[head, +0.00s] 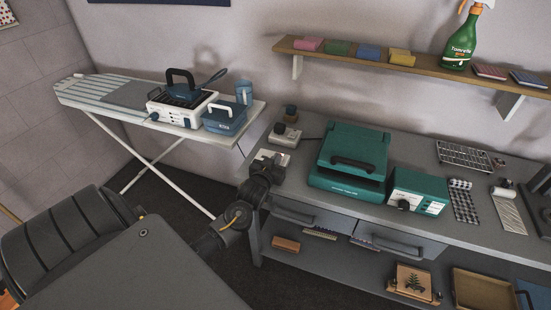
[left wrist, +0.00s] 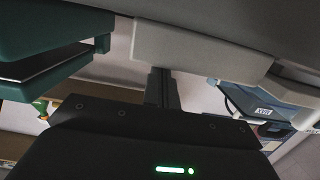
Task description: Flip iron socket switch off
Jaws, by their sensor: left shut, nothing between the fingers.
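A small pale socket box (head: 285,136) sits at the left end of the grey workbench, with a dark plug-like piece (head: 290,114) behind it. A second pale plate (head: 272,157) lies in front of it, partly hidden by my left gripper (head: 266,163). My left gripper is shut and empty, at the bench's front left corner. In the left wrist view, its closed fingers (left wrist: 162,88) reach up to a pale grey block (left wrist: 195,48); I cannot tell whether they touch. The switch position is too small to read. My right gripper is not in view.
A green press (head: 352,150) and a green control box (head: 418,190) stand right of the pale boxes. The ironing board (head: 85,88) on the left carries a white unit (head: 180,110), a dark iron and a blue box (head: 225,117). Drawers lie below the bench top.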

